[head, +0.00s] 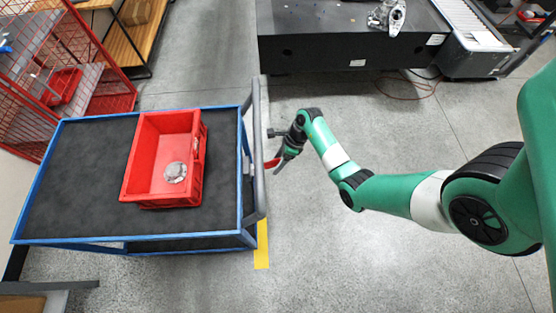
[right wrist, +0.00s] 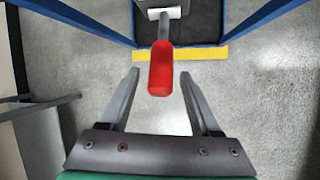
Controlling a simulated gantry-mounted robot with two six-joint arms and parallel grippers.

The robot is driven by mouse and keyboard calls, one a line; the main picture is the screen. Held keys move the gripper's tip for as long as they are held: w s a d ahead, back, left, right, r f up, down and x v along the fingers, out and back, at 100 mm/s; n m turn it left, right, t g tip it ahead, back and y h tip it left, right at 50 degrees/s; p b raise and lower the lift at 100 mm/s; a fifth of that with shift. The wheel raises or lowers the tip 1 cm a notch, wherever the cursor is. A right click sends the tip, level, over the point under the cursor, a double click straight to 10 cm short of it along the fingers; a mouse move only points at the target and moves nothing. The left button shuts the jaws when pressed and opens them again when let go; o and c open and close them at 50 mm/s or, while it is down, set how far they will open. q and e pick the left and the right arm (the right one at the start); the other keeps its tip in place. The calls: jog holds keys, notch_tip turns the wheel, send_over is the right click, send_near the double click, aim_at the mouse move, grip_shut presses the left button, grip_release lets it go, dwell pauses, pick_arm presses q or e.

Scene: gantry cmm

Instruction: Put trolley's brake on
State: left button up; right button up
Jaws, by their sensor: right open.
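The trolley (head: 75,180) has a blue frame, dark shelves and a grey push handle (head: 258,150) on its right side. The brake lever with a red grip (right wrist: 161,72) shows in the right wrist view, sticking out from the trolley's low end. Its red grip also shows small in the head view (head: 272,163), beside the handle. My right gripper (right wrist: 158,82) is open, with the red grip's end between or just ahead of its fingertips; contact cannot be told. In the head view my right gripper (head: 281,160) is just right of the handle. My left gripper is not in view.
A red crate (head: 133,175) with a round metal part (head: 175,172) stands on the trolley. A yellow floor strip (head: 262,245) runs by the trolley's right end. A red wire rack (head: 105,75) stands at left, a dark bench (head: 345,45) behind. Floor right of the trolley is clear.

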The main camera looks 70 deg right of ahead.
grip_shut()
dwell(1.3)
